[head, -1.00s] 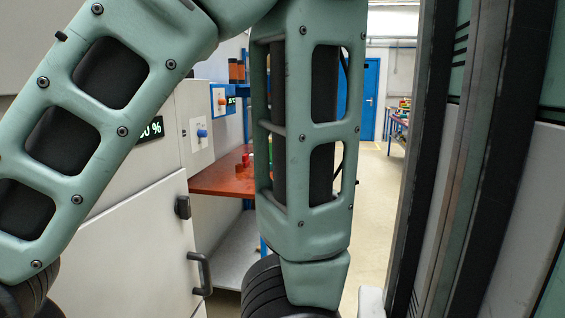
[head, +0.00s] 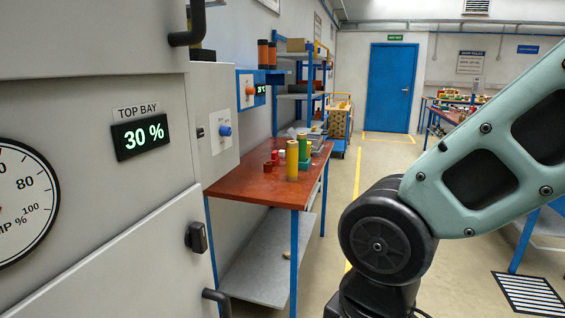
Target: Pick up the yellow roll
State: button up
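The yellow roll (head: 292,160) stands upright on the red-brown bench top (head: 245,185), near its right side. A green roll (head: 303,147) with a yellowish top stands just behind it to the right. My arm crosses the right of the head view, with a dark joint in front of the floor. My gripper is out of the picture, so its opening and anything in it are hidden.
Small red pieces (head: 270,166) lie on the bench left of the yellow roll. A grey cabinet (head: 110,215) with a gauge and handles fills the left. Shelves (head: 310,85) stand behind the bench. Open floor (head: 375,165) leads to a blue door (head: 391,88).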

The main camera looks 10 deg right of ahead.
aim_at(292, 146)
jog(key=z, duration=0.15)
jog(key=i+u, duration=0.15)
jog(key=u, duration=0.25)
jog(key=i+l+u, duration=0.1)
jog(key=u, duration=0.35)
jog(key=i+l+u, duration=0.2)
jog(key=i+l, duration=0.15)
jog(key=l, duration=0.25)
jog(key=i+l+u, duration=0.25)
jog(key=l, duration=0.4)
jog(key=i+l+u, duration=0.1)
jog(key=i+l, duration=0.25)
jog(key=l, duration=0.2)
jog(key=i+l, duration=0.1)
jog(key=l, duration=0.15)
jog(key=i+l, duration=0.1)
jog(key=l, duration=0.2)
